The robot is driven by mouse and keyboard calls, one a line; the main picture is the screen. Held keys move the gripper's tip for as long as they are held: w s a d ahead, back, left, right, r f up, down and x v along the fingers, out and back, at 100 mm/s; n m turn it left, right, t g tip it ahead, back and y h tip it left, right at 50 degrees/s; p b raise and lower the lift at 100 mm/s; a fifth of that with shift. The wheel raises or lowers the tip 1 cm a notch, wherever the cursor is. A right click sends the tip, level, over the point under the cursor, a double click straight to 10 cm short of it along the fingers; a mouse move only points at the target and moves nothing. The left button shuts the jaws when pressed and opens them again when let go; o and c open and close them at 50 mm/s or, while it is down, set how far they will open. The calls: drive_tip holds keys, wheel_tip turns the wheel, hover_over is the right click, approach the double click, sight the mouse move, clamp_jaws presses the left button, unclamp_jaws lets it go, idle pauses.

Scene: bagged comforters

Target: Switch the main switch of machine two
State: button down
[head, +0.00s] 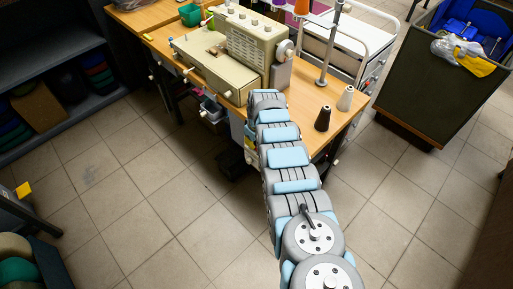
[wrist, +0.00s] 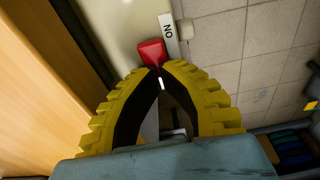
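My gripper (wrist: 160,69) has yellow ribbed fingers with dark inner faces. Its tips come together right at the lower edge of the red switch, with a hollow between the fingers behind them. I cannot tell whether the tips touch the switch. In the head view, a cream sewing machine (head: 250,38) stands on a wooden table (head: 335,108). My arm reaches the table's front edge, and the fingers are hidden there.
Thread cones, one dark (head: 323,119) and one pale (head: 345,98), stand on the table's right. A green container (head: 190,14) is at the back left. A large dark bin (head: 435,85) stands at the right, shelves (head: 50,60) at the left. Tiled floor is clear in front.

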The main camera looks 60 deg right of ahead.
drive_tip(key=shift+r, duration=0.1)
drive_tip(key=r+p, duration=0.1)
drive_tip(key=p, duration=0.1)
drive_tip(key=r+p, duration=0.4)
drive_tip(key=shift+s+a, duration=0.15)
drive_tip(key=shift+s, duration=0.2)
drive_tip(key=shift+f, duration=0.1)
idle(0.4)
drive_tip(key=shift+r, duration=0.65)
wheel_tip(320, 180, up, 11)
drive_tip(key=s, duration=0.1)
drive_tip(key=shift+s+a+f, duration=0.2)
drive_tip(key=shift+s+a, duration=0.05)
drive_tip(key=shift+s, duration=0.05)
drive_tip(key=shift+w, duration=0.1)
